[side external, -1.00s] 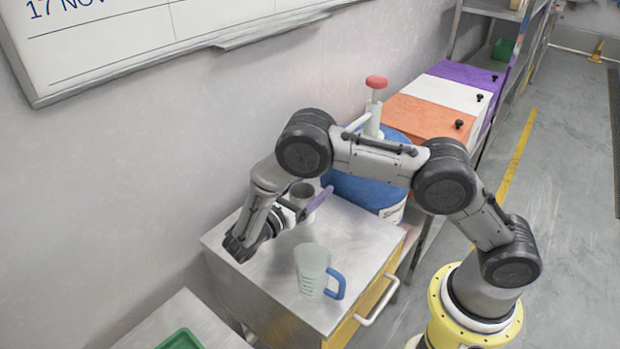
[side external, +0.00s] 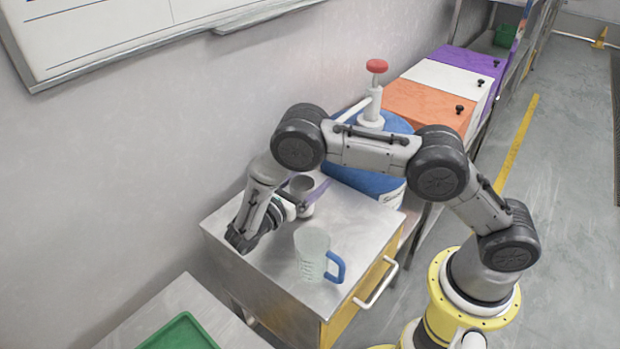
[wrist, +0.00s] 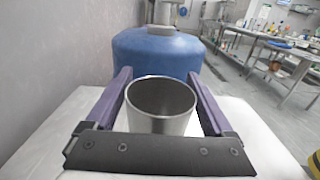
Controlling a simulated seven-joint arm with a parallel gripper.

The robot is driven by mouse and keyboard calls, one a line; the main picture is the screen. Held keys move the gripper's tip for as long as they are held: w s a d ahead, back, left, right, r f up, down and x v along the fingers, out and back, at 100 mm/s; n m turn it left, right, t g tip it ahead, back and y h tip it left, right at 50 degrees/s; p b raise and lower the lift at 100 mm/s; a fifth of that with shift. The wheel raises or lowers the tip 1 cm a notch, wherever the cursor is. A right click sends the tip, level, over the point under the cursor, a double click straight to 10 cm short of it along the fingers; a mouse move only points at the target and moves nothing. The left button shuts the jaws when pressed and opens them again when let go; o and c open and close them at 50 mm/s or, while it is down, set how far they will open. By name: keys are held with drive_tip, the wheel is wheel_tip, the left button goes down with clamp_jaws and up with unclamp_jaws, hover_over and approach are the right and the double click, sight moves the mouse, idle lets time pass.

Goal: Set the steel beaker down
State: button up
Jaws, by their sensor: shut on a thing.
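The steel beaker (wrist: 160,105) stands upright between the two purple fingers of my gripper (wrist: 160,92) in the wrist view. In the side view the beaker (side external: 302,190) is at the back of the steel-topped cabinet (side external: 345,222), with my gripper (side external: 305,195) shut on it. The beaker's opening faces up, and its inside looks empty. Its base is partly hidden, so I cannot tell for certain whether it touches the cabinet top.
A clear measuring jug (side external: 312,255) with a blue handle stands near the cabinet's front. A blue drum (side external: 370,165) with a red-knobbed pump stands behind. A green tray (side external: 180,334) is at lower left. Bare cabinet top lies right of the beaker.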

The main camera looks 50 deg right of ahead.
drive_tip(key=shift+f, duration=0.4)
drive_tip(key=o, duration=1.1)
drive_tip(key=shift+o, duration=0.2)
